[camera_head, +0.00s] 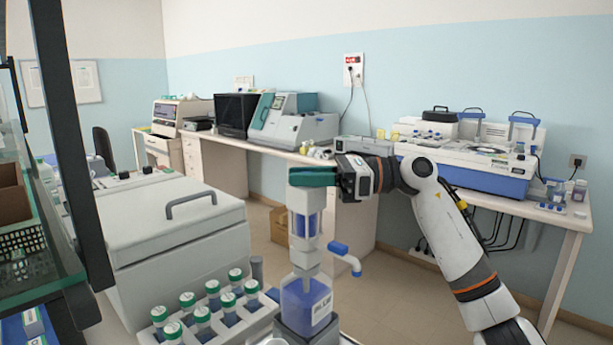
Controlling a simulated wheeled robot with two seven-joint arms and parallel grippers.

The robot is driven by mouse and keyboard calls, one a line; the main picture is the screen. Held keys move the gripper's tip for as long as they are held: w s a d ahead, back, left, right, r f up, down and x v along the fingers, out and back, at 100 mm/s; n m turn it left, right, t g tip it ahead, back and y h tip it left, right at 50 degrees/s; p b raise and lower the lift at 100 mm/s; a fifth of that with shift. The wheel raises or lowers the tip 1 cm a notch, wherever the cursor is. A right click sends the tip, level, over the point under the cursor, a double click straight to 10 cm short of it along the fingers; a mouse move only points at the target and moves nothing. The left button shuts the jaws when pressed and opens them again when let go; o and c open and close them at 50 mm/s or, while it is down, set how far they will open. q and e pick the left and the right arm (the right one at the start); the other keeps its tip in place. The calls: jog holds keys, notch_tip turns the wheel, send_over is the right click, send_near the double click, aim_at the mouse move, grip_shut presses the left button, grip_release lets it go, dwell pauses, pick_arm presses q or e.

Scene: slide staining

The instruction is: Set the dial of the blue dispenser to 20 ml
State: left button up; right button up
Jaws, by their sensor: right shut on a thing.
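The blue dispenser (305,304) stands upright at the lower middle. It has a bottle of blue liquid with a "BLUE" label, a clear cylinder with blue inside and a blue spout (345,257) pointing right. My right gripper (314,178) reaches in from the right at the dispenser's top and is shut on it, at the dark green part. The gripper hides some of the top. The dial's marks and setting cannot be read from here. My left gripper is not in view.
A rack of several green-capped bottles (211,296) stands just left of the dispenser. Behind it is a large grey lidded box (170,222) with a handle. A dark-framed glass shelf (78,150) rises at the left. A bench with a blue-white machine (480,175) stands at the right.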

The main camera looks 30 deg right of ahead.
jog(key=o, duration=1)
jog(key=b+v, duration=0.2)
jog(key=v, duration=1)
jog(key=shift+b, duration=0.4)
